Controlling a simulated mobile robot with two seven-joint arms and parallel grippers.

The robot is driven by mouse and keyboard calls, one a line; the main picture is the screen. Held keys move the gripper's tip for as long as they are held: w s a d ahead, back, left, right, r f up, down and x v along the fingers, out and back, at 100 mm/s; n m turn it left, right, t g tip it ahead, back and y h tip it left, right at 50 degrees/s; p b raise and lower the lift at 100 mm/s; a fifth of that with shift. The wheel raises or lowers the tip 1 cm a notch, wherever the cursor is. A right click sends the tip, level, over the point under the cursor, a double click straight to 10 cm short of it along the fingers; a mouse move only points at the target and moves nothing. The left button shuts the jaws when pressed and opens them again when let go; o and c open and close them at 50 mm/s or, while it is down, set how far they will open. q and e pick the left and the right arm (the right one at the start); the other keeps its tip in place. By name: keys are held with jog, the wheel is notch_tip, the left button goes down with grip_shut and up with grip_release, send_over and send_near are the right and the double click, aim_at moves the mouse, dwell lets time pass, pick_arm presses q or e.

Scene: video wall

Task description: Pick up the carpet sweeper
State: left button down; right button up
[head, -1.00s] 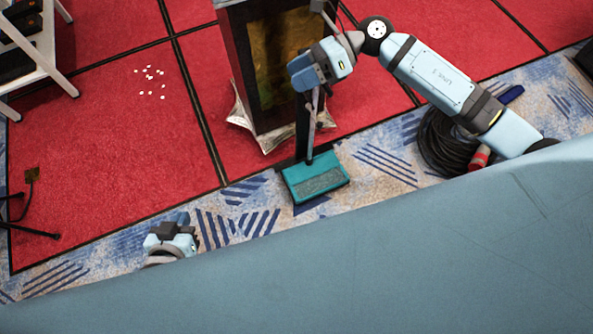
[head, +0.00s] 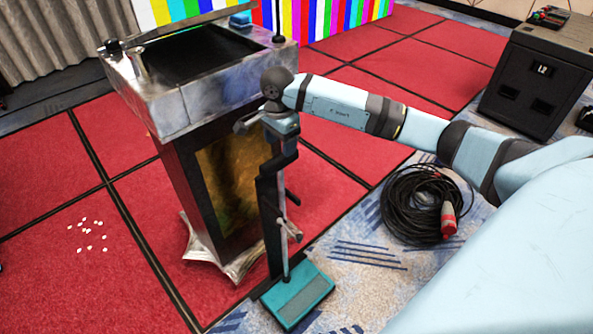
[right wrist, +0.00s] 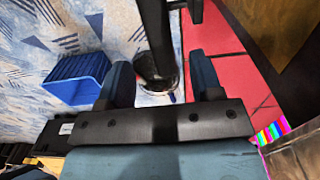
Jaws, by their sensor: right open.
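The carpet sweeper has a flat teal head (head: 298,296) on the patterned carpet, with a thin grey pole rising upright from it in front of the lectern. My right gripper (head: 277,163) is above the sweeper in the head view, near the upper end of its upright. In the right wrist view, the two fingers of this gripper (right wrist: 160,82) stand apart. A dark post (right wrist: 153,35) shows beyond and between them; I cannot tell whether it is part of the sweeper, and no grip on it shows. My left gripper is out of view.
A lectern (head: 190,110) stands just left of the sweeper. A coil of black cable (head: 415,205) lies to the right, and a black case (head: 535,85) stands at far right. A blue crate (right wrist: 75,80) shows in the right wrist view. Red carpet at left has small white bits.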

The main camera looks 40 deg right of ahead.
aim_at(279, 156)
jog(key=shift+a+f+b, duration=0.15)
jog(key=shift+f, duration=1.65)
jog(key=shift+a+f+b, duration=0.15)
jog(key=shift+f, duration=1.6)
jog(key=c, duration=0.9)
jog(key=shift+r, duration=0.15)
jog(key=shift+c, duration=1)
